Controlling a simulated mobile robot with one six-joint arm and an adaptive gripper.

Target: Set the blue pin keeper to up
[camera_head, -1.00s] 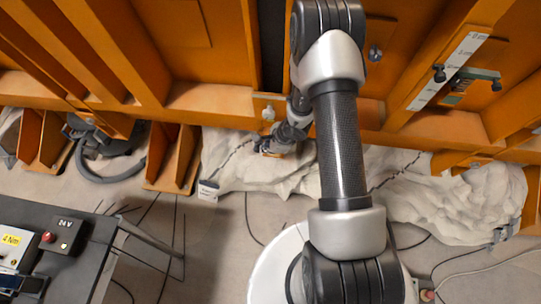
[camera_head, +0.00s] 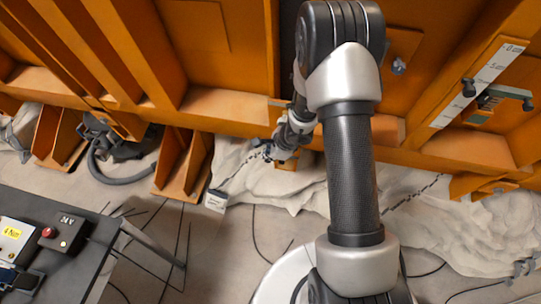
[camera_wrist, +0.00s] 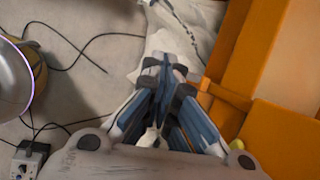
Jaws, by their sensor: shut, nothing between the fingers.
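I cannot clearly make out the blue pin keeper in either view. A small grey-blue knob (camera_head: 398,67) shows on the orange frame right of my arm, but I cannot tell whether it belongs to the keeper. My gripper (camera_head: 268,151) points down and left by the lower edge of the orange beam, above the pale rock-like mass. In the wrist view my gripper (camera_wrist: 165,68) has its blue-grey fingers closed together with nothing between them. Beside the fingers there is orange structure on the right. My wrist and forearm hide part of the beam behind them.
The orange beam (camera_head: 235,106) runs across the view with ribs above it. A scale plate (camera_head: 478,85) with dark knobs is at right. A dark bench (camera_head: 70,262) with a control box stands at lower left. Cables lie on the floor between.

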